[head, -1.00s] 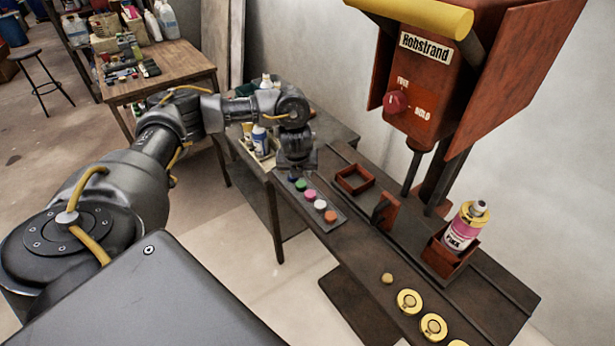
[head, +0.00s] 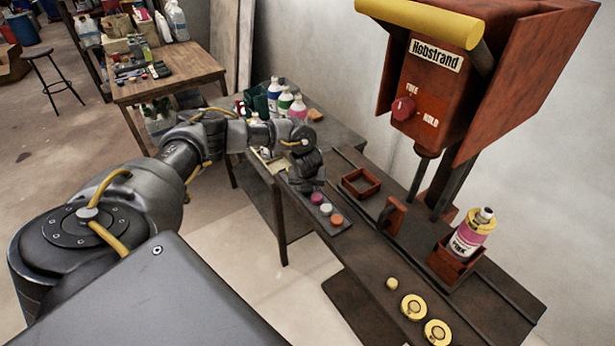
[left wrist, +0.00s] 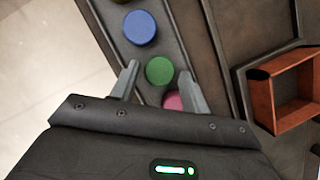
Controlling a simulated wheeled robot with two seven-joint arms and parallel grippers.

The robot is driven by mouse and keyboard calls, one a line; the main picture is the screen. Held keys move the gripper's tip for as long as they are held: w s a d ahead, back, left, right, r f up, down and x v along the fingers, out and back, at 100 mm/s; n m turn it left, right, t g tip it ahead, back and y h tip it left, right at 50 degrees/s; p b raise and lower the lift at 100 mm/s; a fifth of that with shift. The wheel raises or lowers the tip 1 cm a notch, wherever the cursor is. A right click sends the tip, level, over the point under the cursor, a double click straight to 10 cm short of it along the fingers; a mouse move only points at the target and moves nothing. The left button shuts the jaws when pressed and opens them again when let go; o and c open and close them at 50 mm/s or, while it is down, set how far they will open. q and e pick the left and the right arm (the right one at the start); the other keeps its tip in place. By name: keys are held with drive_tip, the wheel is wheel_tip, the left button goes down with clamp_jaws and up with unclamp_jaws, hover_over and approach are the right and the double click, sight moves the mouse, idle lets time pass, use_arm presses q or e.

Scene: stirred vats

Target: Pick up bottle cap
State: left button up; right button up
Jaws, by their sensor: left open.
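A row of coloured bottle caps lies on a dark strip at the bench's left edge. In the head view the pink cap (head: 316,198), white cap (head: 326,209) and orange cap (head: 337,220) show. My left gripper (head: 307,188) is over the far end of the row and hides the others. In the left wrist view my open left gripper (left wrist: 160,82) has the green cap (left wrist: 159,70) between its fingertips. The blue cap (left wrist: 140,28) is beyond it, and the pink cap is partly hidden. An uncapped bottle labelled pink (head: 474,232) stands tilted in a red holder (head: 452,262).
An empty red square holder (head: 362,183) and a red upright block (head: 393,215) stand on the bench. A red press with a dial (head: 403,108) rises behind. Gold discs (head: 413,307) and a small beige knob lie near. Several bottles (head: 284,103) stand on the back table.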

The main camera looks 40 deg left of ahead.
use_arm(q)
drive_tip(key=shift+w+a+f, duration=0.1)
drive_tip(key=shift+f, duration=0.15)
drive_tip(key=shift+c, duration=0.5)
drive_tip(key=c, duration=0.6)
drive_tip(key=shift+r, duration=0.15)
drive_tip(key=shift+c, duration=0.2)
drive_tip(key=shift+r, duration=0.25)
wheel_tip(320, 180, up, 2)
drive_tip(key=shift+r, duration=0.15)
drive_tip(key=s+a+r, duration=0.2)
drive_tip(key=s+r, duration=0.8)
drive_tip(key=s, duration=0.4)
